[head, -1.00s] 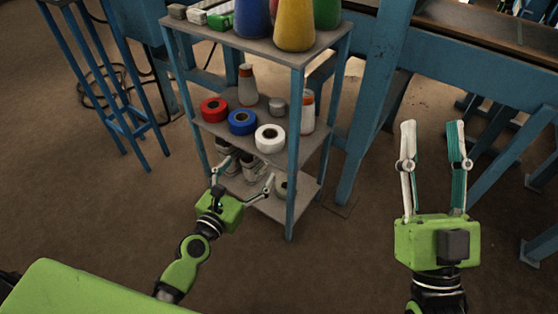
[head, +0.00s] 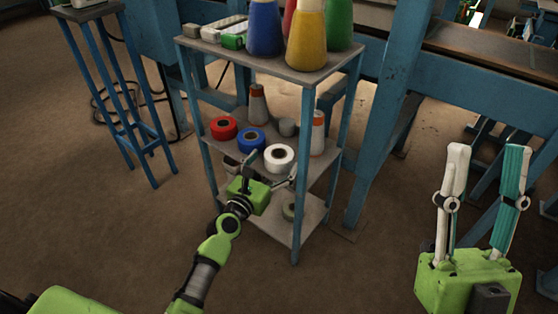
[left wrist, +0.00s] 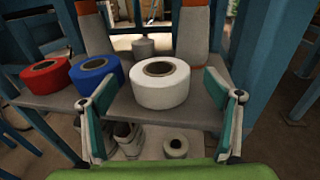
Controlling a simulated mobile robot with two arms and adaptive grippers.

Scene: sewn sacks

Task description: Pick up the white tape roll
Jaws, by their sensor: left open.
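The white tape roll (head: 279,158) lies flat on the middle shelf (head: 322,165), at its front edge. In the left wrist view the white tape roll (left wrist: 160,82) sits centred between and beyond the fingers. My left gripper (head: 268,172) is open and empty, just in front of the roll and close to the shelf edge; it also shows in the left wrist view (left wrist: 165,118). The fingers seem not to touch the roll. My right gripper (head: 485,180) is open and empty, pointing up at the right, away from the rack.
A blue tape roll (head: 251,139) and a red one (head: 223,128) lie left of the white roll. Thread cones (head: 318,133) stand behind. Rack posts (head: 303,175) flank the shelf. Another roll (left wrist: 176,146) lies on the lower shelf. Large cones (head: 307,40) stand on top.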

